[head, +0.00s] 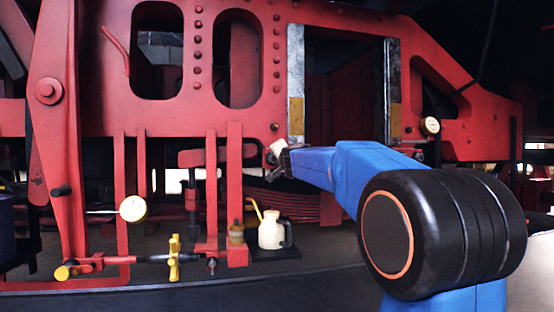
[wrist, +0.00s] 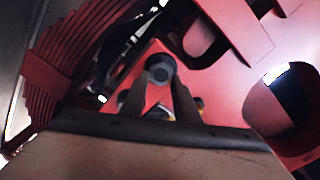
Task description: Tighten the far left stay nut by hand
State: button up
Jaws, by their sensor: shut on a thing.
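The stay nut (wrist: 159,68) shows in the wrist view as a dark grey, rounded piece with a darker round centre, on a red bracket (wrist: 154,50). My gripper (wrist: 160,84) has its two dark fingers on either side of the nut, shut on it. In the head view my gripper (head: 272,160) is at the end of my blue arm, at the lower edge of the red frame, left of the tall opening. The nut cannot be made out clearly there, as the gripper is small and covers that spot.
The red frame plate (head: 345,15) spans the back. A cream oil can (head: 271,232) stands below my gripper on a dark tray. Red uprights (head: 235,180) stand left of it. Leaf springs (wrist: 75,42) are at left in the wrist view. A white gauge (head: 133,208) hangs at lower left.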

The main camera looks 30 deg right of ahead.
jog(key=shift+f+m, duration=0.1)
jog(key=shift+m, duration=0.3)
jog(key=o, duration=1)
jog(key=shift+o, duration=0.2)
jog(key=shift+s, duration=0.1)
jog(key=v, duration=1.7)
jog(key=shift+s, duration=0.15)
